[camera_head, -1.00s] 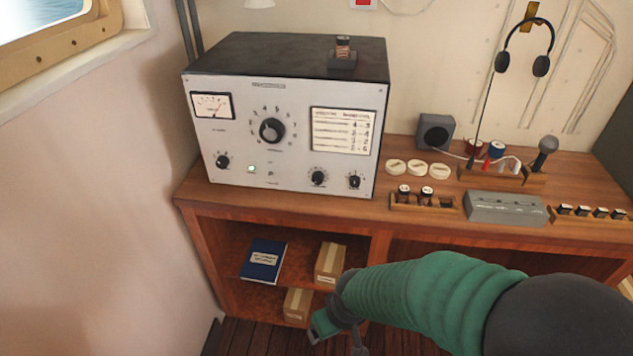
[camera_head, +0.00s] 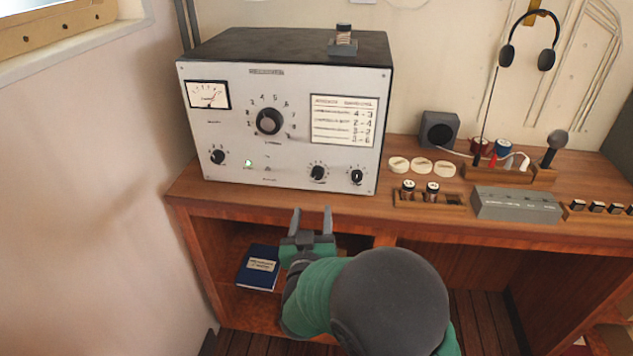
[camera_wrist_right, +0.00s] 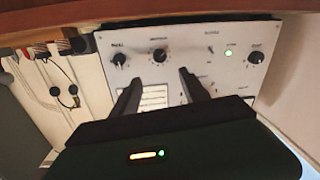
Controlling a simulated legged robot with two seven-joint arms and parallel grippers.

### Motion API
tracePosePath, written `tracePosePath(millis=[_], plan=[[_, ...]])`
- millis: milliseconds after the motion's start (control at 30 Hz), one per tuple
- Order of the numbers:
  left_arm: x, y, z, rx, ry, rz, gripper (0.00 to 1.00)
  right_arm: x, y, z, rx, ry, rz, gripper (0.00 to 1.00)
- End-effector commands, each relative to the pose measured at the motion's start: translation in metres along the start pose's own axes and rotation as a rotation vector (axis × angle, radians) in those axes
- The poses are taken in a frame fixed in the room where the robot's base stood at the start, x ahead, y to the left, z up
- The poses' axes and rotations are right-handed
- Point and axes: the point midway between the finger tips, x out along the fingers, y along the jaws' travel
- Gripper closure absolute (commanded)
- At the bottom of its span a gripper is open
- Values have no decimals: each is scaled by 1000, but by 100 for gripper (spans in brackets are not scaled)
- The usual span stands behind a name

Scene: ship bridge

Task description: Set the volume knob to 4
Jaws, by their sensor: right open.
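The grey-faced radio (camera_head: 230,135) stands on the wooden desk. Its front has a large central dial (camera_head: 269,121), a lower left knob (camera_head: 217,157) and two lower right knobs (camera_head: 318,173) and (camera_head: 356,177). Their labels are too small to read, so I cannot tell which is volume. My right gripper (camera_head: 312,218) is open and empty, in front of the desk edge below the lower right knobs, pointing at the radio. In the right wrist view, upside down, the gripper (camera_wrist_right: 160,82) opens toward the radio face, with a knob (camera_wrist_right: 160,55) beyond the fingertips. My left gripper is out of view.
The desk's front edge (camera_head: 330,207) lies close to my right fingers. A wooden tray (camera_head: 455,208) with small jars and a grey box (camera_head: 515,204) stand right of the radio. A blue book (camera_head: 258,268) lies on the shelf below.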

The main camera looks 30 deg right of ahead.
Motion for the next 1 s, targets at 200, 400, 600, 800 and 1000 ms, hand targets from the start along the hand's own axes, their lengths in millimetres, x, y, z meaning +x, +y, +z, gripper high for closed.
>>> tracePosePath(millis=[200,400,600,800,1000], plan=[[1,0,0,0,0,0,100,58,1,1,0,1,3,47],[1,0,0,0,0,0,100,108,1,0,0,0,1,47],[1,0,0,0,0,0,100,136,0,0,1,0,-1,47],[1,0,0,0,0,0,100,140,0,0,1,-1,-3,47],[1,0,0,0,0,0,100,140,0,0,1,-1,-2,59]])
